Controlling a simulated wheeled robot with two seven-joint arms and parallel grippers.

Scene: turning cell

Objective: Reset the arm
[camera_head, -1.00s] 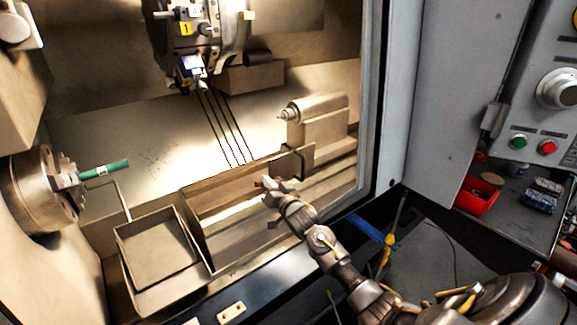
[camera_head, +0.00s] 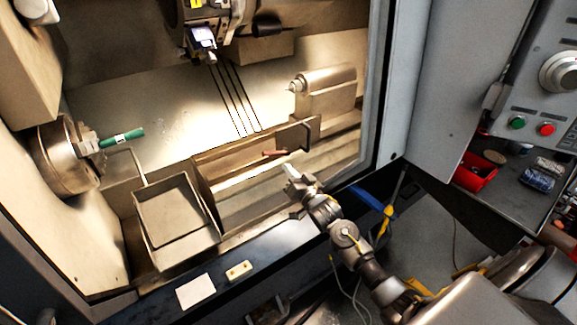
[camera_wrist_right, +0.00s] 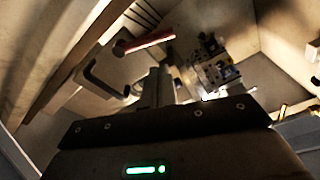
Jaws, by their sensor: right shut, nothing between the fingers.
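My right gripper (camera_head: 290,170) is shut and empty in the head view. It is at the front opening of the lathe, above the front rail and to the right of the square tray. The right arm reaches in from the lower right. In the right wrist view the closed fingers (camera_wrist_right: 160,88) point into the machine. My left gripper is not in view.
The chuck (camera_head: 68,155) holds a green bar (camera_head: 122,138) at left. A square tray (camera_head: 215,232) sits below it. The tailstock (camera_head: 325,85) and tool turret (camera_head: 205,35) are further in. A small reddish piece (camera_head: 275,153) lies by the rail. The door (camera_head: 440,80) is at right.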

